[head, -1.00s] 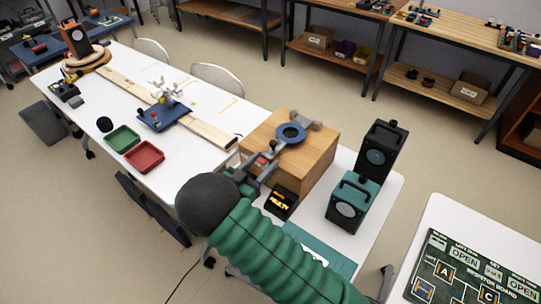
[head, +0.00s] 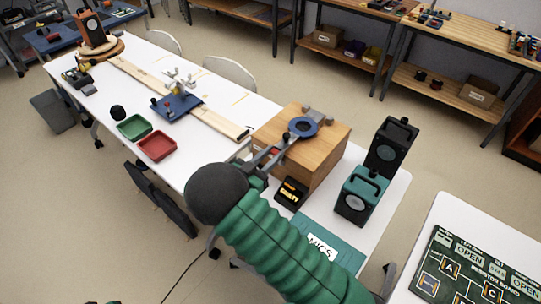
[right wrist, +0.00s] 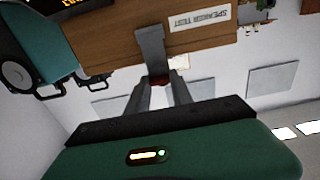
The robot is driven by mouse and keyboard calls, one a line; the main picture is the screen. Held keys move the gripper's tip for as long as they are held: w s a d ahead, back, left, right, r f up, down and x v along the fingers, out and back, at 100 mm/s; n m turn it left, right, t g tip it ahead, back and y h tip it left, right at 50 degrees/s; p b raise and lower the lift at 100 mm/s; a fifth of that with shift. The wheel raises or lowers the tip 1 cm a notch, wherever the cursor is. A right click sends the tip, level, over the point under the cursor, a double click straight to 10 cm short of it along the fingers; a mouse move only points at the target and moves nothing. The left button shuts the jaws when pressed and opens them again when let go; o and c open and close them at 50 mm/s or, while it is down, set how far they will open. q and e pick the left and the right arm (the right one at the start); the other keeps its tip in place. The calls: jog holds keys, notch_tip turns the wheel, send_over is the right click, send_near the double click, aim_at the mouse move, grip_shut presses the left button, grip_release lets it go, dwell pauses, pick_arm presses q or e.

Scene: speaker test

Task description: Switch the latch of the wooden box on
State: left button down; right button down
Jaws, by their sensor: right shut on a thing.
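The wooden box (head: 325,152) stands on the white table, with a blue ring (head: 303,127) and grey metal fittings on its top. My right gripper (head: 276,153) is at the box's near left side, its green arm coming in from the bottom. In the right wrist view, a grey latch strap (right wrist: 150,45) lies against the box (right wrist: 105,45) and runs to between my right fingers (right wrist: 158,88). I cannot clearly tell the latch's on or off position. My left gripper is not in view.
A black speaker (head: 391,145) and a teal speaker (head: 361,194) stand right of the box. A small dark box (head: 291,193) sits close beside my right gripper. Green (head: 134,127) and red (head: 157,146) trays lie to the left on the table.

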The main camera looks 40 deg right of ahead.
aim_at(276, 152)
jog(key=shift+f, duration=0.15)
dwell(0.6)
jog(key=shift+a, duration=0.1)
jog(key=h+b, duration=0.1)
jog(key=b, duration=0.1)
jog(key=a+f+h+b, duration=0.1)
jog(key=b, duration=0.1)
jog(key=a+f+t+h+b, duration=0.1)
jog(key=h+b, duration=0.1)
jog(key=shift+s+b, duration=0.25)
jog(key=shift+b, duration=0.05)
jog(key=shift+r, duration=0.1)
